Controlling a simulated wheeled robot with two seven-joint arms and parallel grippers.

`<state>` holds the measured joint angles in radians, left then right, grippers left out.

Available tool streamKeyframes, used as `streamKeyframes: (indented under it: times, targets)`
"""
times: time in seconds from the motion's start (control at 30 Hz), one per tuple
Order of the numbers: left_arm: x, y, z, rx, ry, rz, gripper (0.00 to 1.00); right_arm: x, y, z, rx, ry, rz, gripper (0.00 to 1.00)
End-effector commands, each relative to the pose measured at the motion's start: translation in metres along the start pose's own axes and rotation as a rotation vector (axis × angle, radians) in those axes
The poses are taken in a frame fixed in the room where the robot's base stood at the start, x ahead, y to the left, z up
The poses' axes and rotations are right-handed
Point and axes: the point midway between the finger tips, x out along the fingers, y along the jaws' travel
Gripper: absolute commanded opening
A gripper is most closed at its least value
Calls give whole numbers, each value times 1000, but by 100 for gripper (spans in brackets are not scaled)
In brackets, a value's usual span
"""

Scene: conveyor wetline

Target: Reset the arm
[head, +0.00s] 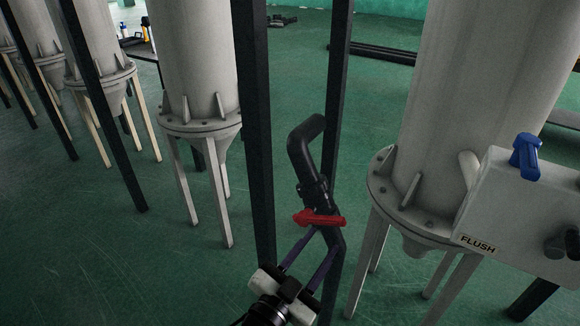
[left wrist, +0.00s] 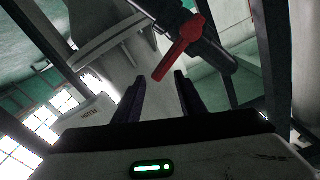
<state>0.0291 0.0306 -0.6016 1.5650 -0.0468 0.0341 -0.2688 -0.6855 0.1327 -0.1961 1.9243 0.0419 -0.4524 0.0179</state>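My left gripper (head: 311,251) comes in from the bottom of the head view, its two dark fingers apart with nothing between them. In the left wrist view its fingers (left wrist: 157,90) are also apart and empty. A red valve handle (head: 320,218) sits on a black bent pipe (head: 305,160), just beyond the fingertips in the head view. The red handle also shows in the left wrist view (left wrist: 181,58), above and between the fingertips. I cannot tell whether the fingertips touch it. My right gripper is not in view.
A grey box (head: 520,215) with a "FLUSH" label (head: 478,244) and a blue handle (head: 525,157) stands at the right. Large grey tanks (head: 198,60) on legs stand left and right (head: 480,90). Dark upright posts (head: 253,130) flank the pipe. Green floor (head: 110,260) is clear at the lower left.

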Motion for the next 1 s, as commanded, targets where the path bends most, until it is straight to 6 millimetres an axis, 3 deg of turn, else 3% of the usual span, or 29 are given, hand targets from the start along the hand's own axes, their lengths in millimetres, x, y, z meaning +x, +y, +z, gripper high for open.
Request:
streamKeyframes:
  times: [0.13,0.27,0.37,0.43,0.6,0.7,0.8,0.9,1.0]
  targets:
    - [0,0,0,0,1,-1,37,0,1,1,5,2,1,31]
    - [-27,-11,49,-71,-115,-19,37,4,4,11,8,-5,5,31]
    - [-68,-20,105,-170,-261,-46,37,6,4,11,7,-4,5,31]
    - [-109,-19,141,-256,-376,-69,37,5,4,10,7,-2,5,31]
    - [-216,-2,192,-433,-632,-136,37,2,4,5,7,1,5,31]
    - [-268,6,208,-497,-745,-170,37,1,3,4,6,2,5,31]
    - [-302,10,216,-536,-820,-195,37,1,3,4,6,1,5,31]
    - [-319,12,219,-554,-857,-208,37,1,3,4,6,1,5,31]
    - [-324,12,220,-559,-868,-212,37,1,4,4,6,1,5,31]
